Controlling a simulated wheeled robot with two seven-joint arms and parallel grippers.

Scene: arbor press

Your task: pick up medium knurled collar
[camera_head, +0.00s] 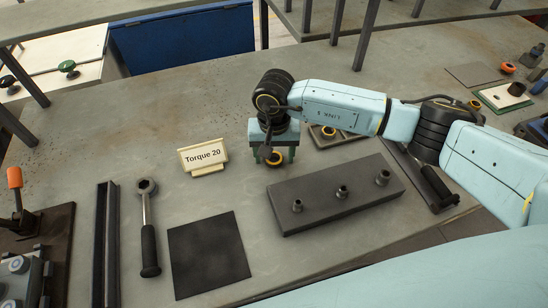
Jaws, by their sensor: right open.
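My right gripper (273,153) points down at the table, behind the dark plate. It is open; a dark rod-like part and an orange ring (275,159) show between or just beyond its fingers, and I cannot tell whether it touches them. Three small metal collar-like pieces stand upright on the dark plate (320,212): one on the left (297,205), one in the middle (342,191) and one on the right (383,177). Knurling is too small to make out, so I cannot tell which piece is the medium knurled collar. My left gripper is out of view.
A "Torque 20" sign (203,156) stands left of the gripper. A torque wrench (149,230), a black mat (208,255) and a dark rail (106,245) lie to the left. Table legs stand at the back.

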